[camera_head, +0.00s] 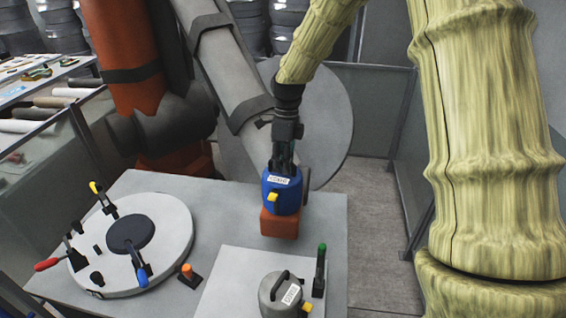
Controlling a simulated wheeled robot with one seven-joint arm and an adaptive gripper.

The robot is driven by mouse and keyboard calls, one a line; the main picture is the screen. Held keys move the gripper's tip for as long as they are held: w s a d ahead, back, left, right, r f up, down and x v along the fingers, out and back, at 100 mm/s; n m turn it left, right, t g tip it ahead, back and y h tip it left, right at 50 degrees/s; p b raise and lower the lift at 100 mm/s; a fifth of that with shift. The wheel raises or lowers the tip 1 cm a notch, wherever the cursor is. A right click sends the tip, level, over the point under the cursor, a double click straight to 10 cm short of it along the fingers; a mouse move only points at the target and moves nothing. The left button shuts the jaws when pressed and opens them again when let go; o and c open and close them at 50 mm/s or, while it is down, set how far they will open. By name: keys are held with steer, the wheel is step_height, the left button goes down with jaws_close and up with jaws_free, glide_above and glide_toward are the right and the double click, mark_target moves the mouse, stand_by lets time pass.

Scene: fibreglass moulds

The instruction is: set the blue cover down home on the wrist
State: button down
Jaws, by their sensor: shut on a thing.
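The blue cover (283,196), with a white label and a yellow tab on its front, hangs upright below my gripper (284,166). My gripper points down and is shut on the top of the cover; the exact grip point is partly hidden. An orange-red block (279,225), which looks like the wrist, stands directly below the cover. The cover's lower edge overlaps the block's top in the picture. I cannot tell whether it is seated, touching or slightly above. A dark round part (306,186) shows just right of the cover.
A round white fixture (170,225) with several coloured clamps fills the table's left. A grey lidded pot (270,303) and a green-tipped clamp (320,270) stand on a pale plate in front. An orange button (187,270) stands between. A large orange-and-grey arm (125,50) is behind.

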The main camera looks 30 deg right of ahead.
steer(key=shift+s+f, duration=0.15)
steer(key=shift+f, duration=0.55)
steer(key=c, duration=1.4)
jaws_free()
steer(key=shift+c, duration=0.2)
step_height(320, 180, up, 12)
steer(key=w+d, duration=0.1)
steer(key=w, duration=0.1)
steer(key=shift+d, duration=0.4)
